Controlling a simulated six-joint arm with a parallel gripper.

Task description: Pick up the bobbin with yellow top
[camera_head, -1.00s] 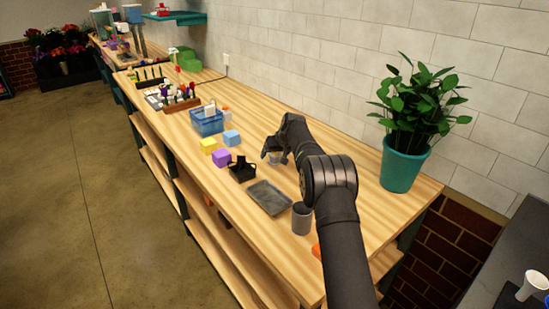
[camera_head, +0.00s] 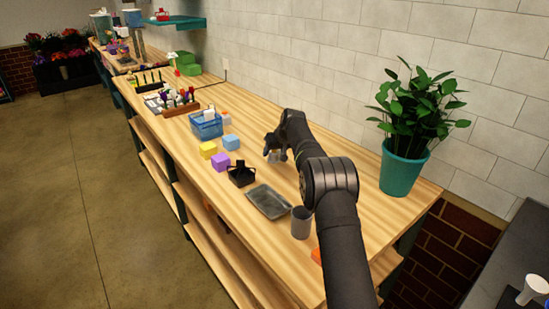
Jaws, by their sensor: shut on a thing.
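My gripper (camera_head: 274,158) points down over the bench, right of the blue block. It is shut on a small pale object (camera_head: 277,157). The fingers hide most of this object, including its top. I cannot make out a yellow top on it, so I cannot tell if it is the bobbin. I cannot tell whether it touches the bench. No other bobbin with a yellow top is clear in view.
Left of my gripper are a blue block (camera_head: 231,143), a yellow block (camera_head: 208,149), a purple block (camera_head: 221,163) and a black holder (camera_head: 241,176). A grey tray (camera_head: 268,202) and grey cup (camera_head: 301,223) are nearer. A potted plant (camera_head: 404,170) stands right.

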